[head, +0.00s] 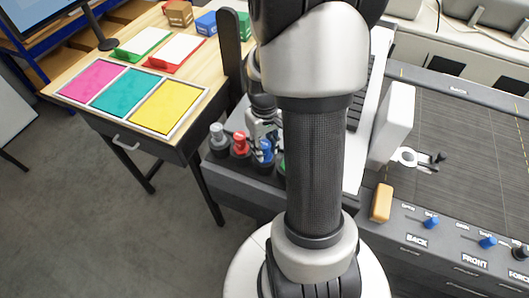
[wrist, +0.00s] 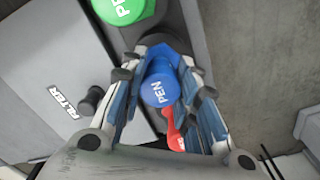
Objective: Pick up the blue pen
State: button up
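The blue pen (wrist: 160,88), its end marked PEN, stands between the two fingers of my gripper (wrist: 165,80) in the wrist view. A small gap seems to show beside it, so the fingers look open around it. In the head view the blue pen (head: 265,150) sits in the dark holder at the left end of the bench, and my gripper (head: 262,125) is just over it, partly hidden behind my arm.
The red pen (head: 241,143) and a grey pen (head: 218,136) stand close to the left of the blue one. A green pen (wrist: 122,8) is on the other side. An orange block (head: 381,203) and a white upright box (head: 393,125) are at right.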

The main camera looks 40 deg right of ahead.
jog(key=c, duration=0.5)
jog(key=shift+o, duration=0.2)
jog(key=shift+r, duration=0.15)
